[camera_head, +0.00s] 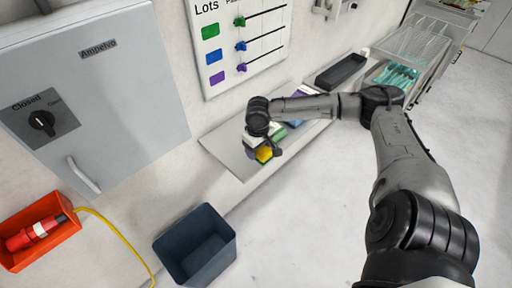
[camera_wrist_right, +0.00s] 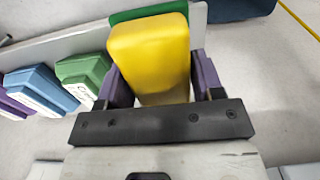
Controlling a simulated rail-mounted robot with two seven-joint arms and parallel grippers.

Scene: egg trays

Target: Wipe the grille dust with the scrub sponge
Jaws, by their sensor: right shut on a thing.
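The scrub sponge (camera_wrist_right: 150,60) is yellow with a green layer on its far side and fills the middle of the right wrist view. My right gripper (camera_wrist_right: 153,88) is shut on it, with a purple-padded finger on each side. In the head view the sponge (camera_head: 264,154) shows as a small yellow block below my right gripper (camera_head: 268,148), over the wall shelf. My left gripper is in neither view. I cannot make out a grille or dust in these frames.
A grey shelf (camera_head: 222,146) runs along the wall, with green, blue and purple blocks (camera_wrist_right: 84,72) on it. A black tray (camera_head: 340,71) lies farther along. A grey cabinet (camera_head: 125,75), a dark bin (camera_head: 196,246) and an orange box (camera_head: 66,240) are at left.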

